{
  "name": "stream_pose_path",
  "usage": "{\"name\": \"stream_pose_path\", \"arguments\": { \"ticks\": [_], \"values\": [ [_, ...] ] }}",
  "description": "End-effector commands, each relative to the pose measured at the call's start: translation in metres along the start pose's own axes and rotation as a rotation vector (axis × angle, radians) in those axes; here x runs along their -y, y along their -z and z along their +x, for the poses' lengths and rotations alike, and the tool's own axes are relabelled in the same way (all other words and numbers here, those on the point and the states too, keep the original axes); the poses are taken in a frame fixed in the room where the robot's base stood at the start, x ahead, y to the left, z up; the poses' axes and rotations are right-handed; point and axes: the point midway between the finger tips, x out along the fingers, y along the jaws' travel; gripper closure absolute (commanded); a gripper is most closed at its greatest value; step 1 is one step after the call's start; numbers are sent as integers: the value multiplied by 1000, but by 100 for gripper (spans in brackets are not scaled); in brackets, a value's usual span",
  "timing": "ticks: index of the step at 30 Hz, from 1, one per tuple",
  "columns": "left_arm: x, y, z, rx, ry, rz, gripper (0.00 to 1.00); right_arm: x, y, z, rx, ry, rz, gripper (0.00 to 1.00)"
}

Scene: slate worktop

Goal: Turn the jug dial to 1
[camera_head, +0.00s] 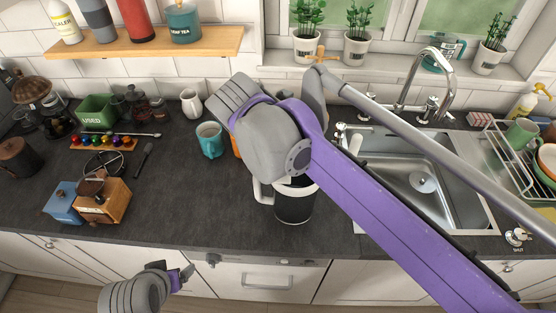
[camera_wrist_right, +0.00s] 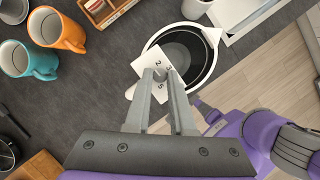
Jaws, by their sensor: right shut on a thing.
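The jug (camera_head: 293,208), dark with a white rim and handle, stands on the worktop, its upper part hidden behind my right arm in the head view. In the right wrist view the jug (camera_wrist_right: 203,60) shows from above. A white plate with numbers (camera_wrist_right: 148,58), among them 2, 3 and 5, lies at its rim. My right gripper (camera_wrist_right: 161,76) is shut on the small grey dial knob at this plate, and its fingers hide part of the markings. I cannot tell which number the dial points to. My left gripper (camera_head: 182,277) is low in front of the cabinets, away from the jug.
A teal mug (camera_head: 209,141) and an orange mug (camera_wrist_right: 64,30) stand beside the jug. The sink (camera_head: 412,178) is to the right, with a dish rack (camera_head: 520,165) beyond. A wooden grinder (camera_head: 102,200) is at the left. The worktop between grinder and jug is clear.

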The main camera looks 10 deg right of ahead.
Motion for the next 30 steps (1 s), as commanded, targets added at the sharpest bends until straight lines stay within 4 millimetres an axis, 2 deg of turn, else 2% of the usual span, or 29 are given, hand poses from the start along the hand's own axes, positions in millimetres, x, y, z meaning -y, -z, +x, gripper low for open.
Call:
{"name": "stream_pose_path", "arguments": {
  "ticks": [15, 30],
  "values": [
    [0, -4, 3, 3, 0, 0, 13, 4, -1, 1, -2, -143, -345, 100],
    [0, -4, 4, 4, 0, 0, 13, 4, -1, 1, -2, -178, -430, 100]
  ]
}}
